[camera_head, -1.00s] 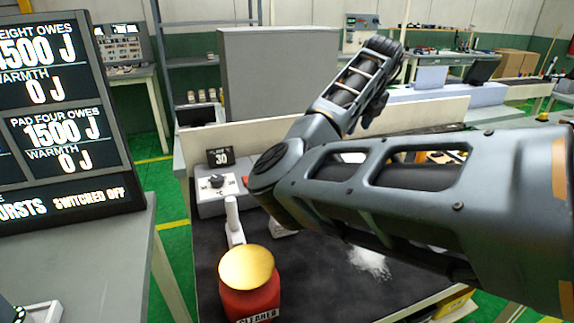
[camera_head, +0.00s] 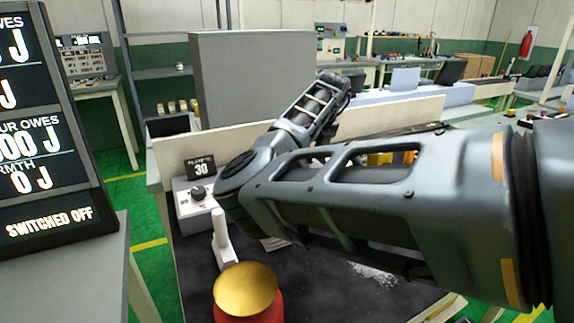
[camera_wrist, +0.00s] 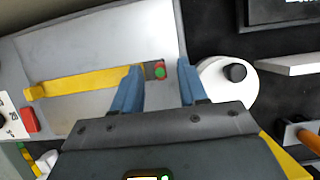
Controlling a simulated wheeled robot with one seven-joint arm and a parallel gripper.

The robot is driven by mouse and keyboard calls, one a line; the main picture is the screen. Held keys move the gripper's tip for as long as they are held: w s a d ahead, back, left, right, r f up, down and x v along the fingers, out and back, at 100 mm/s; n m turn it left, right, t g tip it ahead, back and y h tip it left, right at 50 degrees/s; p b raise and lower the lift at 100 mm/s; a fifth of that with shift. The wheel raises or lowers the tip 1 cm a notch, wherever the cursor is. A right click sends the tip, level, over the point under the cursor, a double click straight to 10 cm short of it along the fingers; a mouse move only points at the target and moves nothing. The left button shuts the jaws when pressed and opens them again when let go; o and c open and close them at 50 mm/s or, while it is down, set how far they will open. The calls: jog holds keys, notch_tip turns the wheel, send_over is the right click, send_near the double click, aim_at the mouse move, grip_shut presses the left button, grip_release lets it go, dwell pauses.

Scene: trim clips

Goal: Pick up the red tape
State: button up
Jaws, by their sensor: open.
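My gripper (camera_wrist: 160,76) shows in the wrist view with its two blue fingers apart and nothing clearly held. Behind the gap, a small dark piece with red and green spots (camera_wrist: 159,70) lies on a pale grey surface; I cannot tell what it is. A red block (camera_wrist: 28,120) sits at the far left of that view, left of the fingers. I cannot make out a piece that is surely the red tape. In the head view my arm crosses the black bench top (camera_head: 330,290) and hides part of it; the fingertips cannot be made out there.
A yellow strip (camera_wrist: 85,84) lies left of the fingers, and a white round part with a black knob (camera_wrist: 235,72) is close on their right. A red canister with a gold lid (camera_head: 246,288), a white upright handle (camera_head: 221,232) and a dial box (camera_head: 196,200) stand on the bench.

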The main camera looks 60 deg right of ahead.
jog(key=shift+f, duration=0.3)
jog(key=shift+c, duration=0.3)
grip_shut()
jog(key=shift+r, duration=0.1)
